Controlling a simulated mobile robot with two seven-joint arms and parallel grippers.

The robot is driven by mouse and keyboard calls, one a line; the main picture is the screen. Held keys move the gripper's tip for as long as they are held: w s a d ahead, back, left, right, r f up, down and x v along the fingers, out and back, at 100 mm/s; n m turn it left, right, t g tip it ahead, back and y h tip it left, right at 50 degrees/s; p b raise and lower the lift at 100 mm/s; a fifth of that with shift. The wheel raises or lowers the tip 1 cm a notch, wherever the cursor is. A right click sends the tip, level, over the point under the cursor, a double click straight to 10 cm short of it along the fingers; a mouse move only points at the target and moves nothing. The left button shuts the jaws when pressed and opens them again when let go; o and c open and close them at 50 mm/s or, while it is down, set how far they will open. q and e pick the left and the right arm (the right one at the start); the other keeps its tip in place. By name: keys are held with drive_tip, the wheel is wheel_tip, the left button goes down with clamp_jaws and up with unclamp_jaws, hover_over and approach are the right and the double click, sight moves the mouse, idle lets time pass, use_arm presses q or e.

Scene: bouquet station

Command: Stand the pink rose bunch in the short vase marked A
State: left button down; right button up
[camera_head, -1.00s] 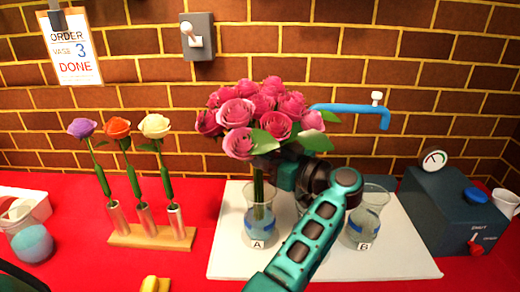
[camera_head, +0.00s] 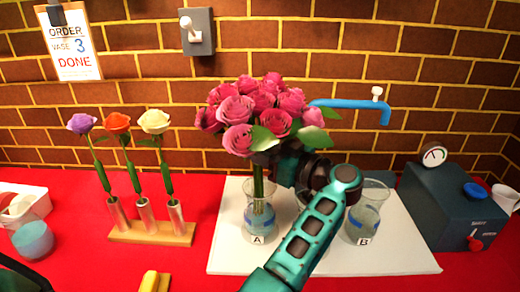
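The pink rose bunch (camera_head: 255,108) stands upright with its stems inside the short glass vase marked A (camera_head: 258,216). The stems reach down into the blue-banded part of the vase. My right gripper (camera_head: 268,162) is at the upper stems, just below the blooms. Its fingers are mostly hidden behind the blooms, leaves and my own wrist, so I cannot tell whether they are closed on the stems. My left gripper does not show; only a dark part of mine is at the lower left edge.
Vase B (camera_head: 364,217) stands right of my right arm on the white mat (camera_head: 400,258). Another vase is mostly hidden behind that arm. A wooden rack (camera_head: 152,233) holds three single flowers. A dark gauge box (camera_head: 446,208) stands right. A blue tap (camera_head: 352,108) projects above.

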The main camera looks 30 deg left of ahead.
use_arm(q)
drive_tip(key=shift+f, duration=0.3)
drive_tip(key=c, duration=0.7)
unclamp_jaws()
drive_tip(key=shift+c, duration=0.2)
use_arm(e)
drive_tip(key=shift+d, duration=0.1)
